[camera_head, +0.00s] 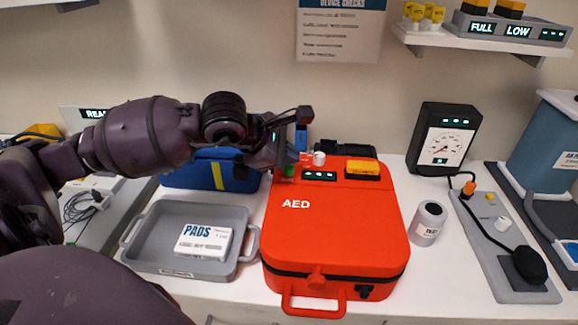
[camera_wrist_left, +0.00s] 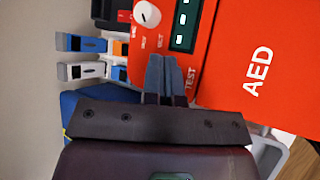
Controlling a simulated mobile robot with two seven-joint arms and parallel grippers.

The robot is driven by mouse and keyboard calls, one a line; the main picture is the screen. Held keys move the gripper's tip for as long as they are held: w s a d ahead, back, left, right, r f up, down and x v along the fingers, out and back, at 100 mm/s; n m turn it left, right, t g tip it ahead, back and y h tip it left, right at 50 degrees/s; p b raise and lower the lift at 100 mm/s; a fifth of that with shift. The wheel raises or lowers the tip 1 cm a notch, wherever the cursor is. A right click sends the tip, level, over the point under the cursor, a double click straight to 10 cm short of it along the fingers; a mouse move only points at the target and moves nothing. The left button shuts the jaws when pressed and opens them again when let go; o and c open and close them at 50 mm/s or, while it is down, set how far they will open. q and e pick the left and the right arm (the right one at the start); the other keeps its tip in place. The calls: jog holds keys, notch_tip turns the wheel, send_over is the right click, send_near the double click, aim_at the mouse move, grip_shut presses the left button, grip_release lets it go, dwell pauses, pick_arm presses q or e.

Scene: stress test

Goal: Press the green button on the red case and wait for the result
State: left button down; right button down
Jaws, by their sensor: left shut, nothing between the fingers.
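The red AED case (camera_head: 340,226) lies flat on the white table, handle toward me. The green button (camera_head: 289,171) shows at its back left corner, partly covered by my gripper. My left gripper (camera_head: 291,158) is over that corner with its fingers shut and empty. In the left wrist view the shut fingertips (camera_wrist_left: 160,64) point at the red panel (camera_wrist_left: 235,60) between the printed labels, and the green button is hidden there. I cannot tell whether the fingertips touch the button. A small dark display (camera_head: 319,176) with lit marks is beside it. My right gripper is not in view.
A white knob (camera_head: 319,158) and a yellow-topped block (camera_head: 363,168) are close on the case. A grey tray (camera_head: 150,249) with a pads pack (camera_head: 203,241) stands left. A blue bag (camera_head: 204,172) lies behind it. A bottle (camera_head: 428,222) and a dial meter (camera_head: 443,139) stand right.

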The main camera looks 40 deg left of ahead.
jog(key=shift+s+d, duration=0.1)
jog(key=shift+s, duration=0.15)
pick_arm(q)
jog(key=shift+f, duration=0.1)
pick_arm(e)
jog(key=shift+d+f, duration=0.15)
pick_arm(q)
jog(key=shift+f, duration=0.2)
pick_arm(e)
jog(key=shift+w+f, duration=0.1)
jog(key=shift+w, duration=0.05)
pick_arm(q)
jog(key=shift+f, duration=0.15)
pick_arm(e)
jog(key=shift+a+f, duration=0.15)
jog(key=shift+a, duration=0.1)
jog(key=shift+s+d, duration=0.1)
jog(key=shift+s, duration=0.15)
pick_arm(q)
jog(key=shift+r, duration=0.95)
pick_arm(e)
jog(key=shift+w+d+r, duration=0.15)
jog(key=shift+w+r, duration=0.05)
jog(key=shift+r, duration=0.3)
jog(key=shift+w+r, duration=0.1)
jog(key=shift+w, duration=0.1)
